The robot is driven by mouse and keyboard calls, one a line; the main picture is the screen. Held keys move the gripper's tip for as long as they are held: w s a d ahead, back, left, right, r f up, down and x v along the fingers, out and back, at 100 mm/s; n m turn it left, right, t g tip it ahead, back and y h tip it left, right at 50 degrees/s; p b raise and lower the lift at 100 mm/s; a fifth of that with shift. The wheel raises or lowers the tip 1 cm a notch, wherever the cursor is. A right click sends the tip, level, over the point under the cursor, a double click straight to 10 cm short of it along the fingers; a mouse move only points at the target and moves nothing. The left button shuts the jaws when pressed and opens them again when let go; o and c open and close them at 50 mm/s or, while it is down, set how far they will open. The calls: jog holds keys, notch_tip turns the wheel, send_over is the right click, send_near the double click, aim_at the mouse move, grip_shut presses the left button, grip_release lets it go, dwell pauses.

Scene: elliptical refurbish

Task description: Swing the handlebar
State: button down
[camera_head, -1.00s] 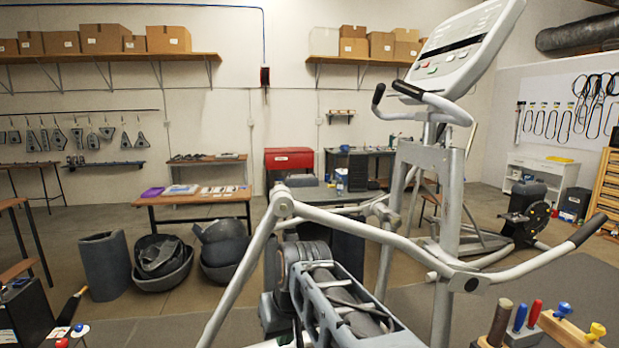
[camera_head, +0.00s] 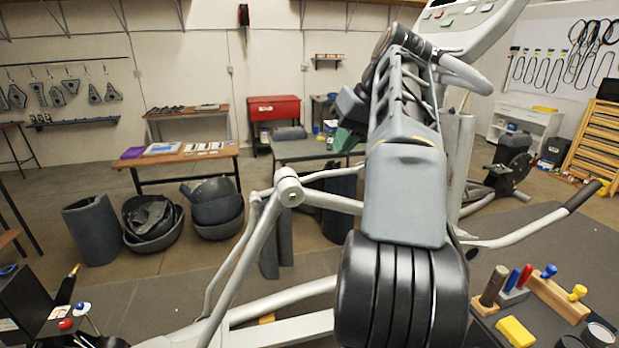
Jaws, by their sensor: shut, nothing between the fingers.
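The elliptical machine stands in front of me, with its light grey post (camera_head: 459,165) and tilted console (camera_head: 480,20). A grey handlebar (camera_head: 525,231) slopes up to the right and ends in a black grip (camera_head: 582,196). Its inner end passes behind my arm. On the left, a grey tube joint (camera_head: 289,188) joins bars that run down to the frame. My arm rises through the middle and covers part of the machine. A dark end part of my arm shows beside the upper link, but my gripper's fingers cannot be made out. Nothing of mine visibly touches the black grip.
A tool bench (camera_head: 530,320) with colored handles and a yellow block (camera_head: 516,332) is at the lower right, below the handlebar. Grey bins (camera_head: 92,233) and a wooden table (camera_head: 180,158) stand at the left. Open floor lies around the black grip.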

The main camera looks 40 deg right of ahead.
aim_at(304, 189)
jog(key=x, duration=0.6)
jog(key=shift+w+a+f+b, duration=0.1)
jog(key=shift+w+f+b, duration=0.05)
jog(key=shift+f+b, duration=0.2)
jog(key=shift+w+a+f, duration=0.25)
jog(key=shift+a+f, duration=0.1)
jog(key=shift+a, duration=0.25)
jog(key=shift+w+a+f, duration=0.25)
jog(key=shift+a+f, duration=0.1)
jog(key=shift+a, duration=0.25)
jog(key=shift+w+a+f, duration=0.2)
jog(key=shift+a+f, duration=0.15)
jog(key=shift+a, duration=0.05)
